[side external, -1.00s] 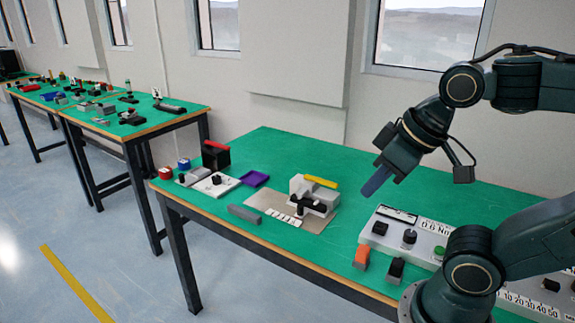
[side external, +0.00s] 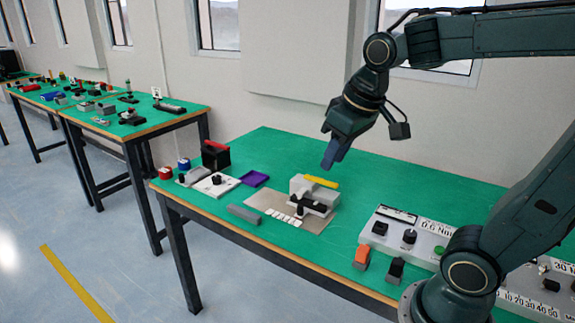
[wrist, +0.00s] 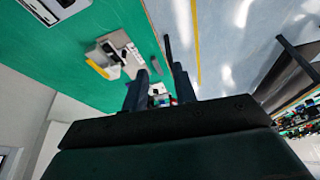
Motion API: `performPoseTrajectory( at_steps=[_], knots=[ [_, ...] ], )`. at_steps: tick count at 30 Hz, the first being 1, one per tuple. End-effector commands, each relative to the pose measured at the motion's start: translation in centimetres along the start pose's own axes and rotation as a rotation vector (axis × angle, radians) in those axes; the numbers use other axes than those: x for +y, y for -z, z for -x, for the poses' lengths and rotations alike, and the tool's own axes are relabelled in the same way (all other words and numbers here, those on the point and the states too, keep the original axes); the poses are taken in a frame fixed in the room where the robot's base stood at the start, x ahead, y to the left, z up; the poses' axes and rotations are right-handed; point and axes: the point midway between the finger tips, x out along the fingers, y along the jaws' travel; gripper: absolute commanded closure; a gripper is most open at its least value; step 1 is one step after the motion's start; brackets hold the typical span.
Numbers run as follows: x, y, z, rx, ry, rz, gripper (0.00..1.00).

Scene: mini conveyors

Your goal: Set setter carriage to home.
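The setter is a grey-white block unit (side external: 297,185) with a yellow bar (side external: 321,181) along its top back. A black carriage-like part with a small knob (side external: 301,199) sits at its front. A row of white tiles (side external: 283,217) lies before it on a grey plate (side external: 258,200). My gripper (side external: 329,162) hangs in the air above and behind the setter, touching nothing. In the wrist view, the setter (wrist: 122,52) lies left of my two dark fingers, which stand apart with nothing held (wrist: 162,88). I cannot tell the carriage's exact position along its track.
A control box with knobs (side external: 380,243) stands right of the setter, with an orange-topped block (side external: 362,256) and a black block (side external: 395,270) before it. A grey bar (side external: 244,214), purple tray (side external: 254,179) and black-red box (side external: 215,157) lie left.

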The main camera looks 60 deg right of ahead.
Motion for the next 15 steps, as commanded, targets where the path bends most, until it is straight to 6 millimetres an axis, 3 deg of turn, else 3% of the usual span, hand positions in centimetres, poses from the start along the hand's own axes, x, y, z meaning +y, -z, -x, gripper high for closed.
performPoseTrajectory(
  at_steps=[15],
  knots=[
    [5.2,8.5,-6.5,-0.142,-0.034,-0.107,0.72]
  ],
)
